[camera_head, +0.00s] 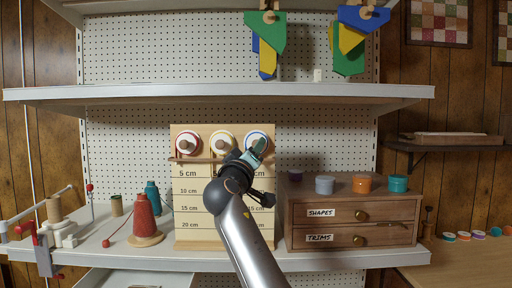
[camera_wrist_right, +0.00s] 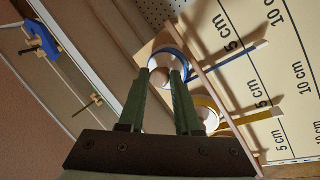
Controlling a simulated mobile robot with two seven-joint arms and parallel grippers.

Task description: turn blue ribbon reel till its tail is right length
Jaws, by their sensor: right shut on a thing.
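The blue ribbon reel (camera_head: 254,133) is the right one of three reels on a wooden measuring board (camera_head: 183,232). My right gripper (camera_head: 259,146) is at its front and hides part of it. In the right wrist view, my right gripper (camera_wrist_right: 161,73) is shut on the knob of the blue reel (camera_wrist_right: 185,59), with a finger on either side. The blue tail (camera_wrist_right: 250,48) reaches past the "5 cm" label; it stops short of the "10 cm" label. In the head view my arm hides this tail. My left gripper is not in view.
The red reel (camera_head: 187,144) and yellow reel (camera_head: 222,142) sit left of the blue one. A guide bar (camera_head: 195,159) crosses below the reels. A drawer cabinet (camera_head: 347,212) with small spools on top stands close on the right. A red thread cone (camera_head: 146,216) stands at left.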

